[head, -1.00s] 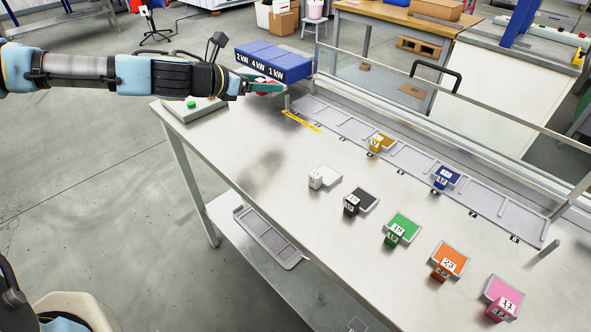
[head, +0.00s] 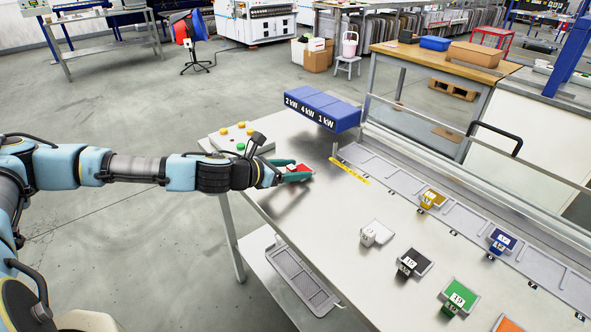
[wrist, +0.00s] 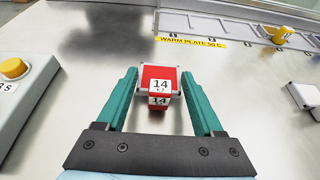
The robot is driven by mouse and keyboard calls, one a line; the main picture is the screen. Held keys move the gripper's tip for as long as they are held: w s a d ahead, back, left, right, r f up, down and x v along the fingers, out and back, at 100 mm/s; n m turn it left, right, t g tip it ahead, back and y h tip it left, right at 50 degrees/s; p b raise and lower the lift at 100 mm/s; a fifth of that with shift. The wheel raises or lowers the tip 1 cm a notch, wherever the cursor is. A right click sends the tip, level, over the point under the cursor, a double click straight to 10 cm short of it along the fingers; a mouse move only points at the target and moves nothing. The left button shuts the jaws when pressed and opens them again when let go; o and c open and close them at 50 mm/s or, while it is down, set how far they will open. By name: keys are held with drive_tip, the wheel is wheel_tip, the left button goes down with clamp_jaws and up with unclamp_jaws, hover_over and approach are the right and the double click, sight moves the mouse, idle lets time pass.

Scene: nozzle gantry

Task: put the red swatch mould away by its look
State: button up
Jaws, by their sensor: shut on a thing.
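The red swatch mould (wrist: 160,75) is a small red block with a pale rim and a white label reading 14. My gripper (wrist: 159,80) is shut on it, one teal finger at each side. In the head view the red mould (head: 303,169) shows at the tips of my gripper (head: 296,173), over the far left part of the bench. I cannot tell its height above the bench. The grey slotted rack (head: 460,225) runs along the back of the bench. A yellow mould (head: 432,199) and a blue mould (head: 502,241) sit in it, with empty slots between and beside them.
White (head: 378,233), black (head: 414,263), green (head: 460,296) and orange (head: 508,325) moulds stand along the bench. A control box with buttons (head: 237,140) is left of my gripper. A blue bin block (head: 322,107) stands behind. A yellow warm plate strip (head: 350,171) marks the rack's left end.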

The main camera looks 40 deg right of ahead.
drive_tip(key=shift+f, duration=0.4)
drive_tip(key=shift+f, duration=0.1)
drive_tip(key=o, duration=1.4)
